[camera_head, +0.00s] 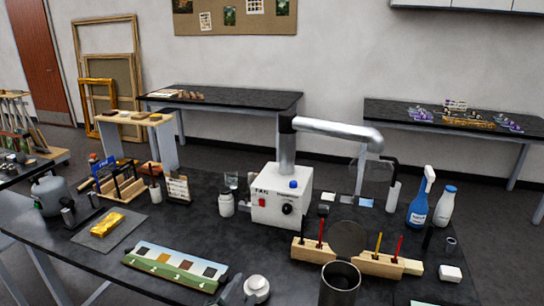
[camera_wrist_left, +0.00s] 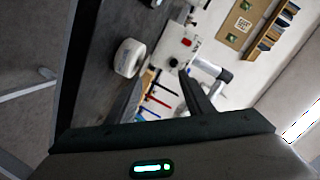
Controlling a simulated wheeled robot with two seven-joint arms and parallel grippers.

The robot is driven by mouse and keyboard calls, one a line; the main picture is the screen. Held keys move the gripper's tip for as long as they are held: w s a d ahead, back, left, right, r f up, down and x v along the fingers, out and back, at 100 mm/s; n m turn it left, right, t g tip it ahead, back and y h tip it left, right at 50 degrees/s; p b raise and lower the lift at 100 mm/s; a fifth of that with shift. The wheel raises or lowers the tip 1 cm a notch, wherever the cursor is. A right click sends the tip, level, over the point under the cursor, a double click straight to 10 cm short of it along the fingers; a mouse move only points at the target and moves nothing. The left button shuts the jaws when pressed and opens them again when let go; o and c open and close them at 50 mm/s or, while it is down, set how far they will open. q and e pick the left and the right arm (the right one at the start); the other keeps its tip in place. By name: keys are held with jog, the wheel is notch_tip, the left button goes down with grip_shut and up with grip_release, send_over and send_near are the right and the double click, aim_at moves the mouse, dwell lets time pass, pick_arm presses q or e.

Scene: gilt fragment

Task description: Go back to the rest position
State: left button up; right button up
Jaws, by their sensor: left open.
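My left gripper (camera_head: 240,287) shows at the bottom edge of the head view, low at the near side of the dark worktable (camera_head: 185,222). Its two fingers stand apart in the left wrist view (camera_wrist_left: 160,88), with nothing held between them. A round white jar (camera_head: 257,288) is close beside the gripper in the head view. A white round container also shows left of the fingers in the left wrist view (camera_wrist_left: 130,58). A gold gilt fragment (camera_head: 106,224) lies on a grey mat at the left of the table. My right gripper is not in view.
A swatch board (camera_head: 175,267) lies left of the gripper. A dark metal can (camera_head: 340,284) and a wooden tool rack (camera_head: 375,262) stand to its right. A white extractor box (camera_head: 280,197) with a metal duct is behind. Spray bottle (camera_head: 421,198) stands at right.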

pick_arm(q)
jog(key=s+a+f+n+g+y, duration=0.2)
jog(key=s+a+f+n+g, duration=0.15)
jog(key=s+a+f, duration=0.35)
jog(key=s+a+f+n+g+y, duration=0.15)
jog(key=s+f+n, duration=0.25)
jog(key=s, duration=0.5)
jog(key=s+a+f+n+g, duration=0.2)
jog(key=s+a+g, duration=0.1)
jog(key=s, duration=0.7)
jog(key=s+a+f+n+g, duration=0.1)
jog(key=s+a+n+g, duration=0.25)
jog(key=s, duration=0.75)
notch_tip(320, 180, down, 29)
jog(key=m+g+b, duration=0.1)
jog(key=b, duration=0.1)
jog(key=s+a+f+g+b, duration=0.1)
jog(key=s+a+f, duration=0.2)
jog(key=s+f, duration=1.5)
notch_tip(320, 180, down, 3)
jog(key=shift+s+r+g, duration=0.1)
jog(key=shift+s+g, duration=0.25)
jog(key=shift+y, duration=0.25)
